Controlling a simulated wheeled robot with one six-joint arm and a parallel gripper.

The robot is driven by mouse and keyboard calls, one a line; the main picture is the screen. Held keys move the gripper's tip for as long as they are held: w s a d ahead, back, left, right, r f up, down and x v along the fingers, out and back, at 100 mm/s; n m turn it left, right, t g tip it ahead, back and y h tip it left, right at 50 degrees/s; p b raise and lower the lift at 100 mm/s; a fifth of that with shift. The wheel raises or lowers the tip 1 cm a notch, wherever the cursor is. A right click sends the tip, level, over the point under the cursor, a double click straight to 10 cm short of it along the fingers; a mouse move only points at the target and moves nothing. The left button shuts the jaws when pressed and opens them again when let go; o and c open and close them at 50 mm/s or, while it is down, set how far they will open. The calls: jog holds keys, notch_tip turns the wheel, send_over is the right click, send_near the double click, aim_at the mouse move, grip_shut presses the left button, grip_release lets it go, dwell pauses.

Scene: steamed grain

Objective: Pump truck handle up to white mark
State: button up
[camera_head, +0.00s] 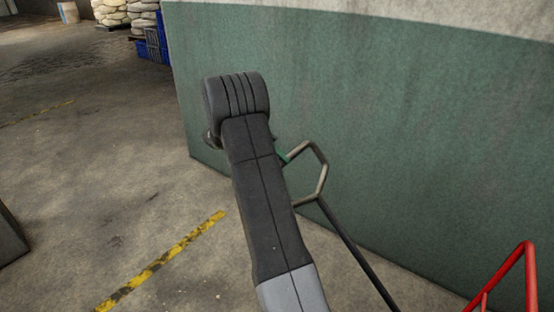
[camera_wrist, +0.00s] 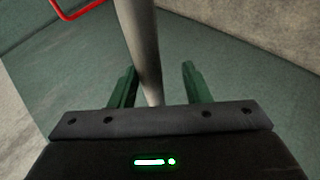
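The truck handle (camera_head: 318,178) is a grey-beige metal loop on a dark shaft (camera_head: 355,250) that slants down to the right, in front of the green wall. In the wrist view a grey bar of the handle (camera_wrist: 142,45) runs down between the two green fingers of my gripper (camera_wrist: 160,88). My gripper is open, with a gap between the bar and the right finger and a narrower one at the left finger. In the head view my arm hides most of my gripper (camera_head: 283,157); a bit of green finger shows beside the loop. I see no white mark.
A green wall (camera_head: 400,120) with a pale top stands close behind the handle. A red tubular frame (camera_head: 530,270) is at the lower right. A yellow-black floor line (camera_head: 165,260) crosses the open concrete floor at left. Blue crates (camera_head: 152,45) and stacked sacks (camera_head: 112,12) stand far back.

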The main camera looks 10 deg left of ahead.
dwell(0.3)
jog(key=v, duration=1.3)
jog(key=shift+a+r, duration=0.3)
jog(key=x, duration=1.3)
jog(key=shift+d, duration=0.4)
jog(key=shift+a+f, duration=0.1)
jog(key=shift+f, duration=0.05)
